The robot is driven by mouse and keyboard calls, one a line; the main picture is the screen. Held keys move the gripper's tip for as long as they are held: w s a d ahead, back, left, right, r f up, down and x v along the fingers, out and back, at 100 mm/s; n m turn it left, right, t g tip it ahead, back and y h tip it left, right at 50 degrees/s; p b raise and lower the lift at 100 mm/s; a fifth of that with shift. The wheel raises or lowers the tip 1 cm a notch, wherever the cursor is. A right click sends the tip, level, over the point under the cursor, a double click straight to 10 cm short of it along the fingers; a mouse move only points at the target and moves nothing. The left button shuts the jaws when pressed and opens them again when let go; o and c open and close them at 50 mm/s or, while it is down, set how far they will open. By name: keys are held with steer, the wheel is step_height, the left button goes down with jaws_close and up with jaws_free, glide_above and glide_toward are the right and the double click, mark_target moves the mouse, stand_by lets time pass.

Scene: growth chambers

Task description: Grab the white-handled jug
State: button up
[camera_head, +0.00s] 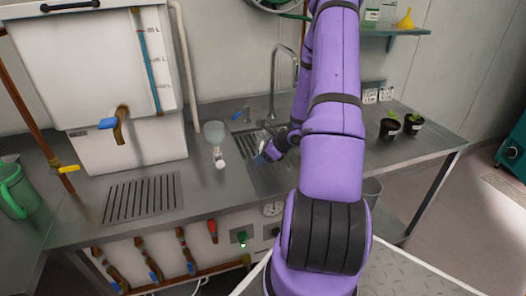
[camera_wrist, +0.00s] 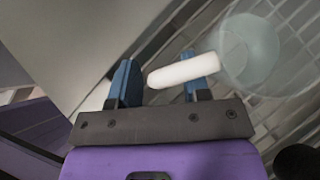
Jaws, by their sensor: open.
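The jug is a clear, pale cup (camera_head: 214,131) with a white handle (camera_head: 220,163), at the left edge of the sink in the head view. In the wrist view, its white handle (camera_wrist: 176,73) crosses in front of the right finger, its near end reaching into the gap between the fingers. The see-through jug body (camera_wrist: 250,48) is at upper right. My gripper (camera_head: 264,154) is to the right of the jug in the head view, partly hidden by my arm. In the wrist view, my gripper (camera_wrist: 159,72) has blue fingers spread apart, holding nothing.
The steel sink (camera_head: 262,180) and its tap (camera_head: 274,85) are beside my gripper. A white tank (camera_head: 100,80) stands to the left, with a drain grate (camera_head: 142,198) in front. Small potted plants (camera_head: 390,125) stand on the right of the counter. A green jug (camera_head: 17,190) is at far left.

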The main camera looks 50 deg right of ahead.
mark_target(261, 147)
steer(key=shift+w+f, duration=0.15)
jaws_close()
steer(key=shift+r, duration=0.25)
steer(key=shift+r, duration=1.4)
steer(key=shift+s+r, duration=0.2)
steer(key=shift+s+a+r, duration=0.25)
steer(key=shift+s+a, duration=0.3)
steer(key=shift+s, duration=1.95)
steer(key=shift+s+a+r, duration=0.2)
steer(key=shift+s+a, duration=0.4)
steer(key=shift+s, duration=1.95)
steer(key=shift+s+a+r, duration=0.25)
steer(key=shift+s+a, duration=0.3)
steer(key=shift+s, duration=1.95)
steer(key=shift+s, duration=0.1)
